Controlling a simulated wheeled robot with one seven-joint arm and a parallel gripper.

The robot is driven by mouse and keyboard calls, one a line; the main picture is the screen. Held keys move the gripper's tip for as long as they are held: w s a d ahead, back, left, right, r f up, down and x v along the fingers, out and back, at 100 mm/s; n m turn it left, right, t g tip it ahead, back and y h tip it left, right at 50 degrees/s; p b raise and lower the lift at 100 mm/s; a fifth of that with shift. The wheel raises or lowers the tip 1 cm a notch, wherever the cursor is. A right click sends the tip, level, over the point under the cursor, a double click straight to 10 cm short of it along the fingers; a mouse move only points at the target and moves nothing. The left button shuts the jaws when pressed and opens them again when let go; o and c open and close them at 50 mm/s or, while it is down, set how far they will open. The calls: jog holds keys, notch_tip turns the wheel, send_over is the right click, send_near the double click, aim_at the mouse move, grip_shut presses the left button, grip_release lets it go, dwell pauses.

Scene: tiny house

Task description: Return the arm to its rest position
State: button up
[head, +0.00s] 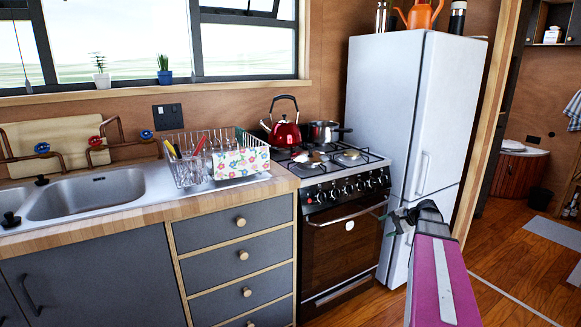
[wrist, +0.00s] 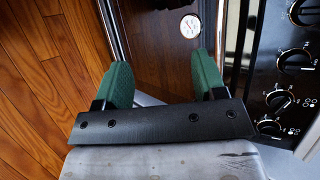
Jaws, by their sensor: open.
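My gripper (head: 396,221) is at the end of my magenta arm, in front of the stove and the fridge in the head view. In the wrist view my gripper (wrist: 163,88) shows two green fingers spread wide apart with nothing between them. The fingers point toward the dark oven door (wrist: 160,40), where a round white disc shows. The gap between the fingertips and the oven front cannot be told exactly.
The stove (head: 347,225) carries a red kettle (head: 285,133) and a pot (head: 323,132). The white fridge (head: 390,100) stands to its right. A dish rack (head: 212,160) and sink (head: 95,195) are on the left counter.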

jog(key=s+a+f+n+g+h, duration=0.2)
jog(key=s+a+f+n+h, duration=0.2)
jog(key=s+a, duration=0.5)
jog(key=s+a+f+n+g+h, duration=0.3)
jog(key=s+a+f+n+h, duration=0.2)
jog(key=s+a+f, duration=0.3)
jog(key=s+a, duration=0.2)
jog(key=a, duration=0.1)
jog(key=shift+s+a+n, duration=0.2)
jog(key=shift+s+n, duration=0.05)
jog(key=shift+n, duration=0.05)
